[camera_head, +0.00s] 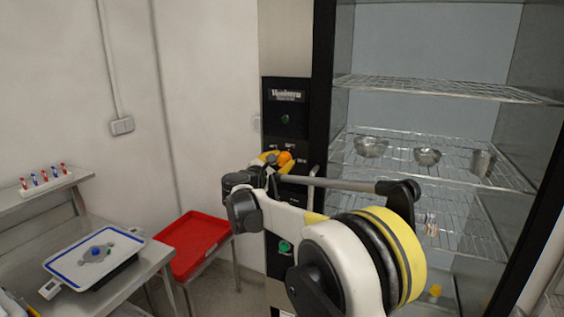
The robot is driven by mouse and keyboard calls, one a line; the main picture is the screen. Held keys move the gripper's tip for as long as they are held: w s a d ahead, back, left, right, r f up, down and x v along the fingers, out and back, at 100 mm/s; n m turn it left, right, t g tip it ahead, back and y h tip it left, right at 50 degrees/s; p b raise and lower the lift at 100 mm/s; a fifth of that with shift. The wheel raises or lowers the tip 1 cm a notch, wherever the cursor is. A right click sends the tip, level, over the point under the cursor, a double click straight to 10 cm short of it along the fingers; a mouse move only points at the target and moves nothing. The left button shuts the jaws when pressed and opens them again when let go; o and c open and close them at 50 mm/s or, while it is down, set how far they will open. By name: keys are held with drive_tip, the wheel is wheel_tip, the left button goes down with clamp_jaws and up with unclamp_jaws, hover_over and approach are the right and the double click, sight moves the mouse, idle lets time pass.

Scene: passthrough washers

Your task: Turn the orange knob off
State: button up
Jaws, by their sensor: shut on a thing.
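The orange knob (285,158) is on the black control panel (287,97) of the tall washer cabinet, at the middle of the picture. My gripper (276,160) is at the panel, with its yellow-marked fingers around or against the knob, and it is shut on it. My arm reaches in from the lower right and covers the lower part of the panel. The fingertips are small, and part of the knob and its markings is hidden, so its angle cannot be read.
The washer's open interior has wire racks (440,91) with several metal bowls (428,156). A green button (285,247) is lower on the panel.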

drive_tip(key=shift+d, duration=0.1)
drive_tip(key=o, duration=1.2)
drive_tip(key=shift+w+d, duration=0.1)
drive_tip(key=shift+w, duration=0.05)
drive_tip(key=shift+s+a, duration=0.35)
drive_tip(key=shift+s, duration=0.15)
drive_tip(key=v, duration=1.1)
drive_tip(key=shift+d, duration=0.1)
